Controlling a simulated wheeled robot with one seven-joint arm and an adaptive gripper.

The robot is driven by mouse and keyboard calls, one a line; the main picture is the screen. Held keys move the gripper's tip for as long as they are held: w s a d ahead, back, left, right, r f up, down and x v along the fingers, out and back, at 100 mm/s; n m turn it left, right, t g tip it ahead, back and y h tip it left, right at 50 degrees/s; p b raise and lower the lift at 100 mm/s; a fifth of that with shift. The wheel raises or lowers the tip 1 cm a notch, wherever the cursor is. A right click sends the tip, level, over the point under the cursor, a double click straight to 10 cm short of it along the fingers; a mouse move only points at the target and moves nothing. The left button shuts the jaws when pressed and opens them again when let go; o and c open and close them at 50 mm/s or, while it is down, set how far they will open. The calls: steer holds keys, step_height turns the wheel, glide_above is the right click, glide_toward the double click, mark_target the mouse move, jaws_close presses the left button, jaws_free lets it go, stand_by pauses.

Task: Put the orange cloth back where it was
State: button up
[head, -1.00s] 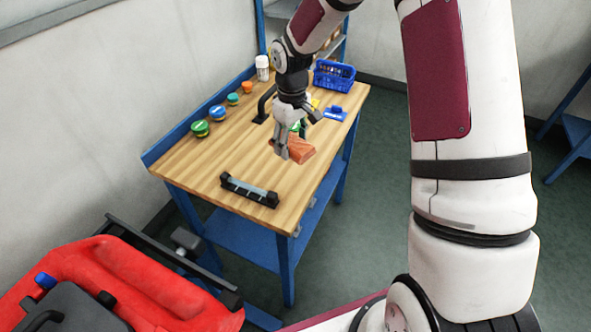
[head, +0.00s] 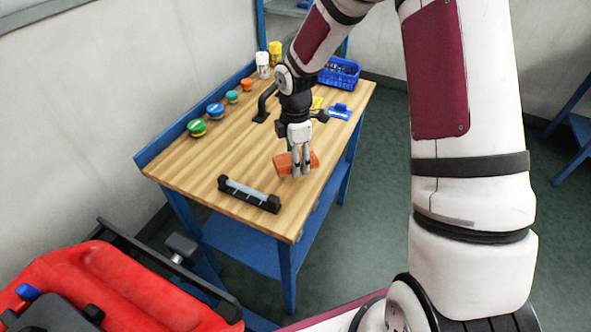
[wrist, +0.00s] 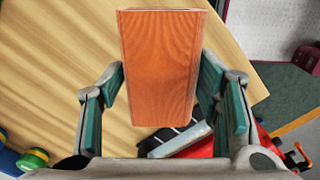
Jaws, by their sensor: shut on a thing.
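The orange cloth (head: 283,165), a folded block shape, is held by my gripper (head: 301,172) above the front right part of the wooden workbench (head: 205,165). In the wrist view the cloth (wrist: 160,70) stands between the two green-padded fingers of my gripper (wrist: 162,95). My gripper is shut on it and points down. In the head view the fingers hide part of the cloth. How far it is above the bench top is hard to tell.
A black holder with a grey bar (head: 249,193) lies near the bench's front edge. Round lidded tins (head: 197,127) line the left edge. A white bottle (head: 263,65), a blue basket (head: 339,72) and a blue item (head: 340,112) are farther back. A red machine (head: 120,285) stands in front.

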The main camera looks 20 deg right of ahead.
steer(key=shift+f, duration=2.3)
steer(key=o, duration=1.2)
steer(key=shift+f, duration=0.15)
steer(key=shift+o, duration=0.2)
